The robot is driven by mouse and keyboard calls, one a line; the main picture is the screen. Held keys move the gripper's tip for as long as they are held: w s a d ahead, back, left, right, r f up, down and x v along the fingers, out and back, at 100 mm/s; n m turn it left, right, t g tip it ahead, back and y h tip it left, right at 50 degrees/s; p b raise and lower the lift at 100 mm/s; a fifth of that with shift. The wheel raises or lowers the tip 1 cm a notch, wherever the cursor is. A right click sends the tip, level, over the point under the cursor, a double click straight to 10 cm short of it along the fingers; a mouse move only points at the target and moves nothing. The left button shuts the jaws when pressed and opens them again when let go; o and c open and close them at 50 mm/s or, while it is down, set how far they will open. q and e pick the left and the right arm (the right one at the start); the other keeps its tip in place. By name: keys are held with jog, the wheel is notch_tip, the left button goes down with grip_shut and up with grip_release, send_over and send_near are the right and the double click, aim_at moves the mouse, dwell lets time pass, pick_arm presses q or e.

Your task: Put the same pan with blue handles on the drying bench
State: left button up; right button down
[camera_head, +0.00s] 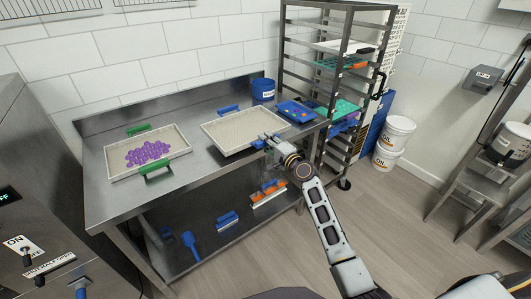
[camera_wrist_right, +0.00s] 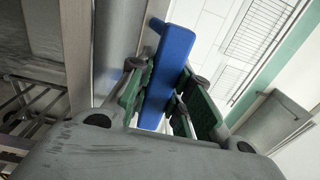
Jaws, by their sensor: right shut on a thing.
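The pan with blue handles (camera_head: 238,130) is at the right part of the steel bench (camera_head: 203,163). It looks level, with a pale, empty-looking inside; I cannot tell whether it touches the bench top. Its far blue handle (camera_head: 229,109) is free. My right gripper (camera_head: 267,143) reaches in over the bench's front edge and is shut on the pan's near blue handle. In the right wrist view, the blue handle (camera_wrist_right: 169,62) lies between the green-padded fingers (camera_wrist_right: 158,95). My left gripper is in neither view.
A pan with green handles (camera_head: 115,166) holds purple gummies at the bench's left. A blue tray (camera_head: 296,112) and blue bucket (camera_head: 263,90) stand beyond the blue-handled pan. A tall rack (camera_head: 284,45) stands at the bench's right. Brushes (camera_head: 268,193) lie on the lower shelf.

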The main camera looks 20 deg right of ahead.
jog(key=shift+f, duration=0.75)
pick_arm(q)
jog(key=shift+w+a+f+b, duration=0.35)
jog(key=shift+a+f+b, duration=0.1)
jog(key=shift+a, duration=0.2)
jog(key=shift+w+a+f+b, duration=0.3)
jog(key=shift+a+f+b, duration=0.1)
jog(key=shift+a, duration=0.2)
pick_arm(e)
notch_tip(320, 180, down, 3)
jog(key=shift+f, duration=0.15)
jog(key=shift+f, duration=0.1)
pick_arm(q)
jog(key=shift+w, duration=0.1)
pick_arm(e)
jog(key=c, duration=1.3)
grip_release()
